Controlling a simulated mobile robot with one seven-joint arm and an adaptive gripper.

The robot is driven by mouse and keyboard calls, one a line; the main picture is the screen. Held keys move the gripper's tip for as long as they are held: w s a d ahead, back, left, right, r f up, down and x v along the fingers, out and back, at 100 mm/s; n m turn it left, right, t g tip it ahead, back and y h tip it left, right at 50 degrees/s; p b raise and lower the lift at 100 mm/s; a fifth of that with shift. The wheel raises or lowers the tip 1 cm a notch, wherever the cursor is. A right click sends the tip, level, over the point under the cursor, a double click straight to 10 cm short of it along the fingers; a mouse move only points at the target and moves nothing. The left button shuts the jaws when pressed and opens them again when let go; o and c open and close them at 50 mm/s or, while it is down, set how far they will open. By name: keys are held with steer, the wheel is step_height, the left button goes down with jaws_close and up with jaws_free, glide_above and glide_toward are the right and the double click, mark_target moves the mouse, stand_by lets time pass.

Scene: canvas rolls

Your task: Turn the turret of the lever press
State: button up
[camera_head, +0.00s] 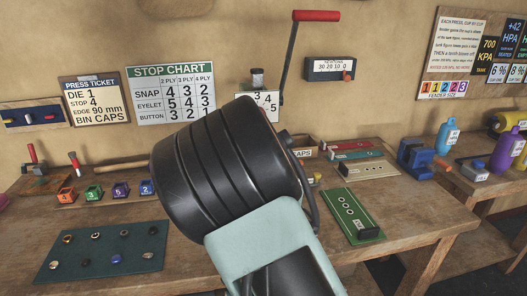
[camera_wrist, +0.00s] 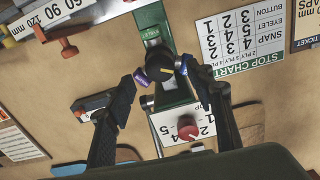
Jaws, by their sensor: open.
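The lever press shows in the wrist view as a green frame (camera_wrist: 152,18), seen tilted over. Its dark turret (camera_wrist: 163,62) has a yellow mark and small purple and blue parts at its sides. My open gripper (camera_wrist: 174,80) has one black finger on either side of the turret; I cannot tell whether they touch it. A red knob (camera_wrist: 188,128) shows below the turret. In the head view the press's lever has a red handle (camera_head: 316,16) and stands raised. My arm hides most of the press and my gripper there.
A stop chart (camera_head: 172,92) and a press ticket (camera_head: 91,101) hang on the wall behind the bench. Several coloured numbered blocks (camera_head: 93,193) stand at the left. A dark green mat (camera_head: 100,262) holds small round pieces. A green plate (camera_head: 352,216) lies at the right.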

steer(key=x, duration=0.7)
steer(key=shift+w+p, duration=0.3)
steer(key=shift+p, duration=0.05)
steer(key=shift+c, duration=0.7)
steer(key=c, duration=0.9)
steer(key=shift+o, duration=0.2)
